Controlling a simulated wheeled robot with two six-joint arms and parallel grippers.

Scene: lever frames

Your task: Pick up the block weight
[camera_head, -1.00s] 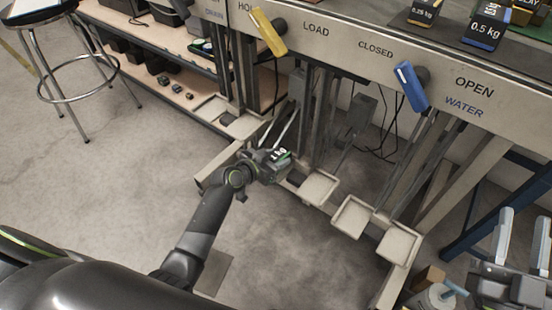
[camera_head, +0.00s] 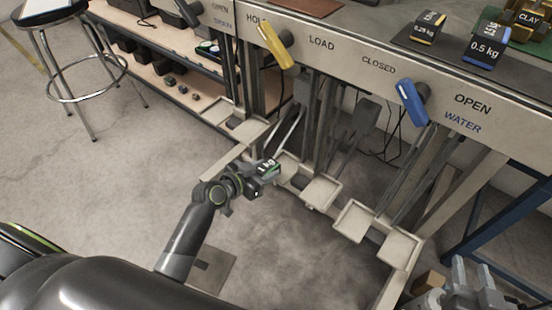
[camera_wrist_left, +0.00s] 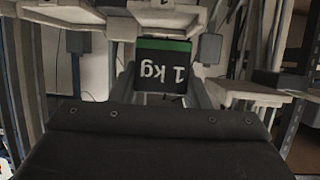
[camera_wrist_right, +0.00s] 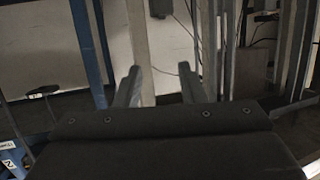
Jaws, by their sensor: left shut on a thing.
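The block weight (camera_head: 268,169) is black with a green band and is marked 1 kg; its label shows upside down in the left wrist view (camera_wrist_left: 163,68). My left gripper (camera_head: 262,178) is shut on it and holds it in the air, in front of the low trays of the lever frame. My right gripper (camera_head: 470,285) is at the lower right of the head view, beside a small brown block. In the right wrist view its two fingers (camera_wrist_right: 158,88) are wide apart with nothing between them.
The lever frame has a yellow lever (camera_head: 275,45) and a blue lever (camera_head: 412,102). Pale trays (camera_head: 320,190) hang low on it. A 0.5 kg weight (camera_head: 485,50) and a 0.25 kg weight (camera_head: 428,27) sit on top. A stool (camera_head: 88,75) stands at left. The floor between is clear.

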